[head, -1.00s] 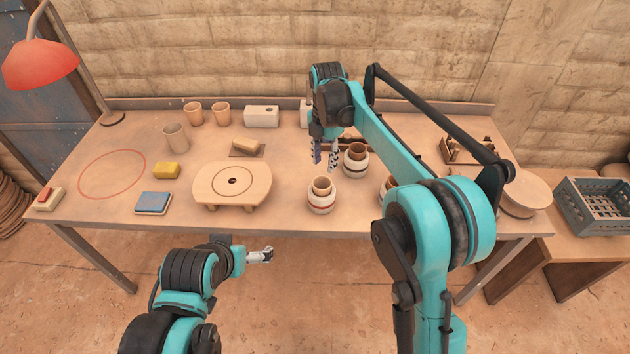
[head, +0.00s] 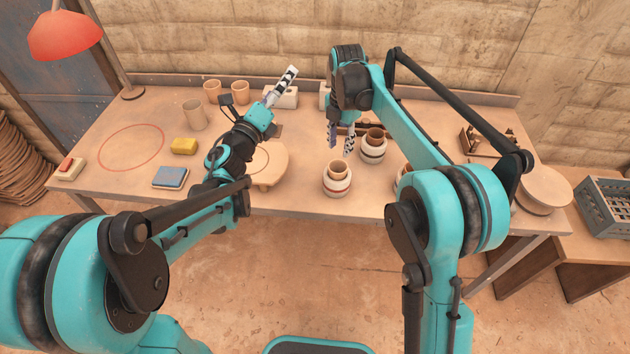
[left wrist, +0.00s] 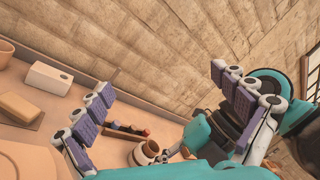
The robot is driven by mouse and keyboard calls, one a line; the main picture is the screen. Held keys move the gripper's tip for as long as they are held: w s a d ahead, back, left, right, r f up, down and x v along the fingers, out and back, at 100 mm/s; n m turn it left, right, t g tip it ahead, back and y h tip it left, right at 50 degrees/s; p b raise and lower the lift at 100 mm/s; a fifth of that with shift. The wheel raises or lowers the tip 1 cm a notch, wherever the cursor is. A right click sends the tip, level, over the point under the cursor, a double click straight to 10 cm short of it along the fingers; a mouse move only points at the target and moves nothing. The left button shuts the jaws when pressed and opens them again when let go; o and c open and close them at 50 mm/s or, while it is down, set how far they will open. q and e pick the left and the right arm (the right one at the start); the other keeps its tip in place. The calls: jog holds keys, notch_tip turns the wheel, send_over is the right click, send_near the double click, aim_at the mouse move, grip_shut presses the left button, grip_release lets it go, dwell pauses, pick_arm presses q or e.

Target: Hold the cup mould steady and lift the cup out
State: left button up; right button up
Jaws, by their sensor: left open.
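Two white, banded cup moulds, each with a brown cup inside, stand upright right of the table's middle: the front mould (head: 337,187) and the back mould (head: 373,155). A third mould (head: 402,178) is mostly hidden by my right arm. Which one the task means, I cannot tell. My right gripper (head: 341,143) points down, open and empty, just left of the back mould and behind the front one. My left gripper (head: 283,85) is raised over the table's back, open and empty. In the left wrist view its fingers (left wrist: 162,82) are wide apart, with a mould (left wrist: 145,155) beyond.
A round-topped stand (head: 272,170) is partly covered by my left arm. A white box (head: 287,98) stands behind. A grey crate (head: 608,205) is far right.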

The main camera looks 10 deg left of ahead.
pick_arm(q)
jog(key=d+f+m+g+h, duration=0.3)
jog(key=d+f+m+h, duration=0.2)
jog(key=f+m, duration=0.3)
jog(key=m+g+h, duration=0.2)
jog(key=m+g, duration=0.4)
jog(key=m, duration=0.3)
send_over(325, 182)
jog(key=w+a, duration=0.2)
jog(key=a, duration=0.1)
notch_tip(325, 182, down, 13)
jog(key=s+f+m+g, duration=0.1)
jog(key=f, duration=0.2)
jog(key=s+f+m+g, duration=0.1)
jog(key=f, duration=0.2)
jog(key=s+f+m+g, duration=0.1)
jog(key=f+g, duration=0.1)
jog(key=f, duration=0.1)
jog(key=shift+y, duration=0.3)
jog(key=shift+d+f, duration=0.3)
jog(key=x, duration=0.7)
